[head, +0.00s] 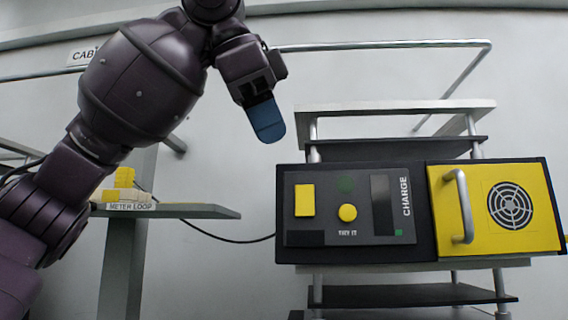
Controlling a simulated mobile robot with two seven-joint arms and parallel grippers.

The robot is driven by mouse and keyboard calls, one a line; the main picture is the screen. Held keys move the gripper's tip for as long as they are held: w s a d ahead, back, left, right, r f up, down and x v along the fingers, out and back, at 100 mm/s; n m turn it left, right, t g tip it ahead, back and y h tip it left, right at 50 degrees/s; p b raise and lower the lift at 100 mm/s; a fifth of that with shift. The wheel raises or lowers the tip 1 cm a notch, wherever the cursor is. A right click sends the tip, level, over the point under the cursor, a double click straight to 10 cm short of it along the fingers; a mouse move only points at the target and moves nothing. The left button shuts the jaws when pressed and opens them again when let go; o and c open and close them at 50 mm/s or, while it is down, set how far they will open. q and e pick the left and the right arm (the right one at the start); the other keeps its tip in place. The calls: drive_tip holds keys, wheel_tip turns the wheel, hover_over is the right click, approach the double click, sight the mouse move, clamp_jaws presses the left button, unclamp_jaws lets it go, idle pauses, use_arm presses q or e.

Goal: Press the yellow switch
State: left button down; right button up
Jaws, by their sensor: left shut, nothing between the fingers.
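A dark box (286,240) stands on a shelf at the right. Its front panel carries a yellow rectangular switch (304,200) at the left and a round yellow button (348,213) just right of it. My left gripper (267,122) hangs above and left of the panel, apart from it. Its blue fingers are shut together with nothing between them and point down, slightly right. The switch and the button are both unobstructed in the view. My right gripper is out of view.
A yellow door (520,240) with a handle (461,206) and a round vent (510,205) fills the box's right side. Shelf boards (395,110) stand above it. Yellow blocks (124,184) sit on a side shelf (205,211) at left. A cable hangs between.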

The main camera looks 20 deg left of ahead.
sight(298, 199)
use_arm(q)
drive_tip(key=x, duration=0.3)
drive_tip(key=w+p+x, duration=0.1)
drive_tip(key=x, duration=0.3)
drive_tip(key=w+a+r+x, duration=0.1)
drive_tip(key=x, duration=0.2)
drive_tip(key=shift+w+f, duration=0.2)
drive_tip(key=shift+f, duration=0.2)
drive_tip(key=shift+w+a+f+p, duration=0.1)
drive_tip(key=shift+w+a+p, duration=0.1)
drive_tip(key=shift+w+p, duration=0.35)
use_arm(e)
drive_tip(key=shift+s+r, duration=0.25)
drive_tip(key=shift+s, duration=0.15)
use_arm(q)
drive_tip(key=shift+w, duration=0.1)
